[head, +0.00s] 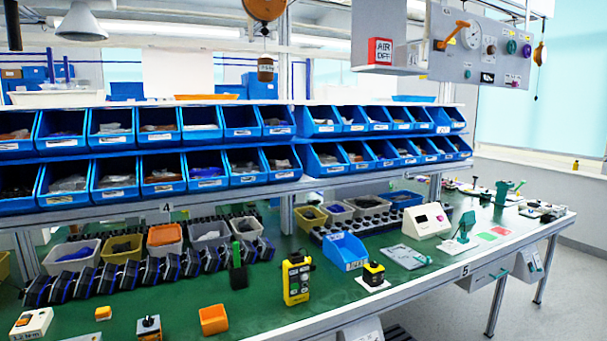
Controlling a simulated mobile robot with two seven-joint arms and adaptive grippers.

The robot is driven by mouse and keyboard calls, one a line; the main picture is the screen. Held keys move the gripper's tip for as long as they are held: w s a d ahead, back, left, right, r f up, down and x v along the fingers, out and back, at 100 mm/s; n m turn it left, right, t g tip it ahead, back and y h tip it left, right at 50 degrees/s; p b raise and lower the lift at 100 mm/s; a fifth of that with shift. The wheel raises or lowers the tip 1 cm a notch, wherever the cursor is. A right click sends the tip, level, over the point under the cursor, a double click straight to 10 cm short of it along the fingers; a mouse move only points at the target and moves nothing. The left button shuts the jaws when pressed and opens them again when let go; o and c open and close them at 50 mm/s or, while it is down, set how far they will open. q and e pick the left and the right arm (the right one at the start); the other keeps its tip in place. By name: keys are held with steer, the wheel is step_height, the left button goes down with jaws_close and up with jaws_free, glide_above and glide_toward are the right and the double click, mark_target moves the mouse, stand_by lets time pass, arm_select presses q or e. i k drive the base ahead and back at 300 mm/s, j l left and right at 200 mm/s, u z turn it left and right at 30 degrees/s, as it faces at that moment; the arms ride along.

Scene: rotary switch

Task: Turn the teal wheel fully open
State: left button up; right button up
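A small round teal wheel (511,47) is on the face of the grey panel (460,70) at the upper right. It sits between a darker knob (491,46) and a purple knob (526,51). It is too small to tell how far it is turned. Neither of my grippers shows in the head view, and nothing touches the wheel.
The panel also carries an orange lever (452,35) and a round gauge (470,36). Below stands a long green-topped bench (270,270) with bins, a yellow control box (297,278), a teal press (463,228) and a teal vise (506,191). Open floor (570,300) lies at the right.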

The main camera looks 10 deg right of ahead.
mark_target(511, 46)
steer(key=z, duration=1.5)
steer(key=i+l+z, duration=0.35)
steer(key=i, duration=0.15)
steer(key=i+l+z, duration=0.2)
steer(key=i+z, duration=0.15)
steer(key=i, duration=0.15)
steer(key=i+z, duration=0.3)
steer(key=i, duration=0.9)
steer(key=i+l+u, duration=0.1)
steer(key=i, duration=0.65)
steer(key=i+l+u, duration=0.1)
steer(key=i+u, duration=0.35)
steer(key=i+l+u, duration=0.25)
steer(key=u, duration=0.2)
steer(key=i+l+u, duration=0.65)
steer(key=l+u, duration=0.25)
